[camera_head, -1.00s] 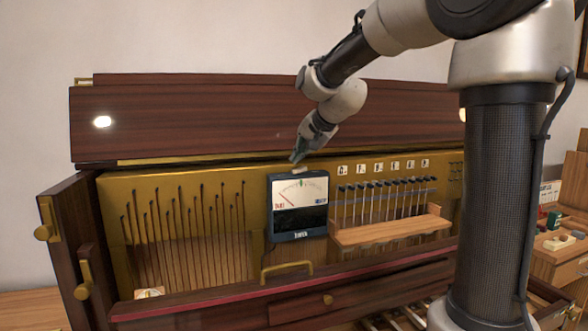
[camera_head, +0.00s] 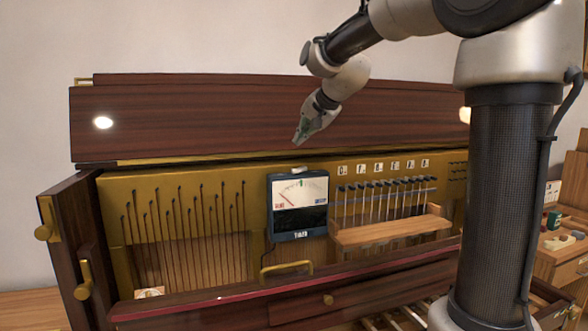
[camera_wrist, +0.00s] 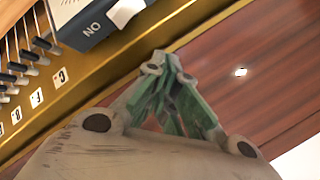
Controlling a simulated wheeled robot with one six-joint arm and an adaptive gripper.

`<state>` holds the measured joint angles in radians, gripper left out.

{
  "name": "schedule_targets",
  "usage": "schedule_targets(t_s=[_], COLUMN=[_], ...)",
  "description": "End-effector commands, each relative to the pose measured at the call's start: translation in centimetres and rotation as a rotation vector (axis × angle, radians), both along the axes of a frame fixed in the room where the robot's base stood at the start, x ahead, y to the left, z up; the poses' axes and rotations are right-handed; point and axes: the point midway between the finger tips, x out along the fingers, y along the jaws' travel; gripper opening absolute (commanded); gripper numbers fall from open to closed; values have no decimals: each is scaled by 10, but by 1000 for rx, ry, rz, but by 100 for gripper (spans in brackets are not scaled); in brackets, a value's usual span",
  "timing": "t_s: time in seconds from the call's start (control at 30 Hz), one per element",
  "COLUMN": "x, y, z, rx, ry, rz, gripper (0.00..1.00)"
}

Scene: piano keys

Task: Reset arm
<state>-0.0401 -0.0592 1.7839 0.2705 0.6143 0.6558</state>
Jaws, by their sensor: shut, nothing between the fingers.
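My gripper (camera_head: 299,140) is shut and empty. In the head view it points down in front of the raised dark wood lid, above the tuner and apart from it. In the wrist view its green-padded fingers (camera_wrist: 172,95) are closed together, with the lid behind them. The tuner (camera_head: 300,206) is a dark box with a white needle dial and a pale button (camera_head: 299,171) on top. It is mounted on the gold panel, and its corner and button show at the top left of the wrist view.
A piano cabinet with a raised wood lid (camera_head: 200,120) stands against the wall. Several strings (camera_head: 180,235) are at left, and a row of dark-topped pins under letter labels is at right above a wooden ledge (camera_head: 390,232). A side table with small items (camera_head: 560,240) is at far right.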

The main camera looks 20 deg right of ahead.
Motion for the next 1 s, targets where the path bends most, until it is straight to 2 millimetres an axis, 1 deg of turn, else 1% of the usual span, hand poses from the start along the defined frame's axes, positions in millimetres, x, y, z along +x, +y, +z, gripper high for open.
schedule_targets(t_s=[0.47, 0.53, 0.57, 0.6, 0.63, 0.67, 0.7, 0.77, 0.8, 0.87, 0.9, 0.97, 1.0], x=[0, -5, -11, -22, -31, -46, -69, -109, -137, -182, -213, -258, -285], y=[0, 0, -1, -3, -4, -6, -10, -17, -22, -30, -35, -43, -48], z=[0, -6, -16, -34, -47, -59, -73, -91, -102, -117, -127, -141, -149], rx=[-17, -74, -110, -152, -185, -221, -270, -340, -384, -441, -478, -525, -551], ry=[-2, 14, 38, 78, 110, 141, 183, 239, 273, 321, 347, 383, 400], rz=[17, 72, 107, 149, 184, 224, 279, 363, 417, 492, 539, 599, 629], gripper=[0, 0, 0, 0, 0, 0, 0, 0, 0, 0, 0, 0, 0])
